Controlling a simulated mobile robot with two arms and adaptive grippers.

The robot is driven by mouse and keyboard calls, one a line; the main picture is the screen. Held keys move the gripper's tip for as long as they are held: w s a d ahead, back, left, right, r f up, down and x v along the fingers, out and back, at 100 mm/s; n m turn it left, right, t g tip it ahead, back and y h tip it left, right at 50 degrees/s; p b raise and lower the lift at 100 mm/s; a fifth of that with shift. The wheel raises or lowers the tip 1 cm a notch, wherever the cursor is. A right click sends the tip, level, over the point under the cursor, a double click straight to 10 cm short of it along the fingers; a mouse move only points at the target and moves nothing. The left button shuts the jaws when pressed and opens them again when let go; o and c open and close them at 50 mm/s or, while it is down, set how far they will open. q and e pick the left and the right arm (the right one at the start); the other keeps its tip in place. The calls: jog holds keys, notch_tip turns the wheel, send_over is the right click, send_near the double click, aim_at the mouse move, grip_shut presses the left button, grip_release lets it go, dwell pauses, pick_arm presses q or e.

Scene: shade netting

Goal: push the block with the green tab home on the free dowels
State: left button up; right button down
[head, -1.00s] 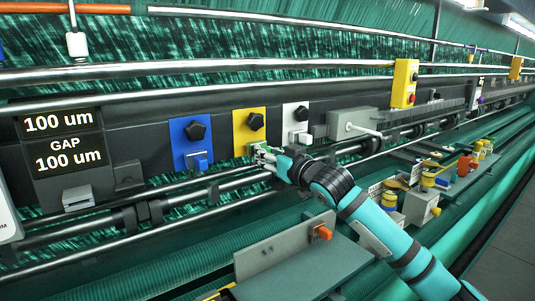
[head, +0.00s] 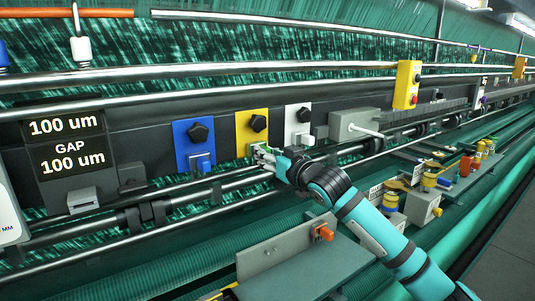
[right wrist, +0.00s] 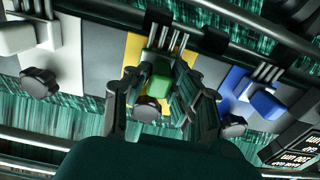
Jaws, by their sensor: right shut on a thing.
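The block with the green tab (right wrist: 157,86) is in front of the yellow plate (head: 243,125), at several thin metal dowels (right wrist: 172,40) on that plate. My right gripper (head: 264,154) reaches the lower part of the plate. In the right wrist view its two fingers (right wrist: 157,100) are on either side of the green tab, shut on the block. I cannot tell whether any gap is left between block and plate. My left gripper is in neither view.
A blue plate with a blue block (head: 202,163) stands to the left and a white plate with a white block (head: 303,140) to the right. A rail (head: 180,200) runs below. A grey shelf (head: 310,265) with an orange knob (head: 324,232) lies nearer. A display (head: 65,142) reads 100 um twice.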

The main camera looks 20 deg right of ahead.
jog(key=shift+w+a+p, duration=0.1)
jog(key=shift+w+p, duration=0.3)
dwell(0.4)
jog(key=c, duration=1.1)
grip_release()
jog(key=v, duration=1.2)
